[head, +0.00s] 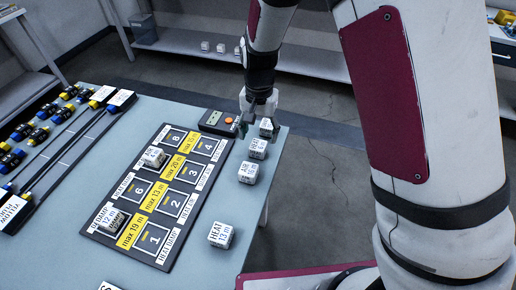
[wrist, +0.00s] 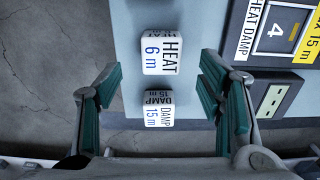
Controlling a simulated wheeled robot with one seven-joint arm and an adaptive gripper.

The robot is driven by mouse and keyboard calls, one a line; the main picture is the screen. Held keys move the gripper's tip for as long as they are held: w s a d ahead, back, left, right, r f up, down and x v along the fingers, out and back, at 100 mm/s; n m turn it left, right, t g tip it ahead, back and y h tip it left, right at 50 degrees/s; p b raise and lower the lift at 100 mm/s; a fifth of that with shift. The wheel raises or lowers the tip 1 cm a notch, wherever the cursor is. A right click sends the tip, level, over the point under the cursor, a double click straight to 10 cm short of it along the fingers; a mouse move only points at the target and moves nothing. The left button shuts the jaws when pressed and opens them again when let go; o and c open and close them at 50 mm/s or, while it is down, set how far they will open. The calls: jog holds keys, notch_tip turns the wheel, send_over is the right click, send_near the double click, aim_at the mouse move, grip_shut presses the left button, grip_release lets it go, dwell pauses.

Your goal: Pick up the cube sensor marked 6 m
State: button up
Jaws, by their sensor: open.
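The cube sensor marked HEAT 6 m is white and sits near the table's right edge in the head view (head: 258,148). In the wrist view the 6 m cube (wrist: 162,52) lies upper middle, just beyond the fingertip line. A second white cube, marked DAMP 15 m (wrist: 158,108), lies between the fingers in the wrist picture. My gripper (wrist: 160,80) is open with green pads and nothing held. In the head view my gripper (head: 258,124) hangs at the table's far right corner, over the DAMP cube (head: 266,128), which it partly hides.
The dark numbered board (head: 170,248) lies left of the cubes, with a cube on some squares. Other cubes, AIR (head: 248,173) and HEAT 13 m (head: 220,234), sit nearer. The table (head: 200,270) ends close by on the right.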

aim_at(258, 145)
jog(key=shift+a+f, duration=0.1)
jog(key=shift+f, duration=2.85)
jog(key=shift+c, duration=0.3)
jog(key=c, duration=1.2)
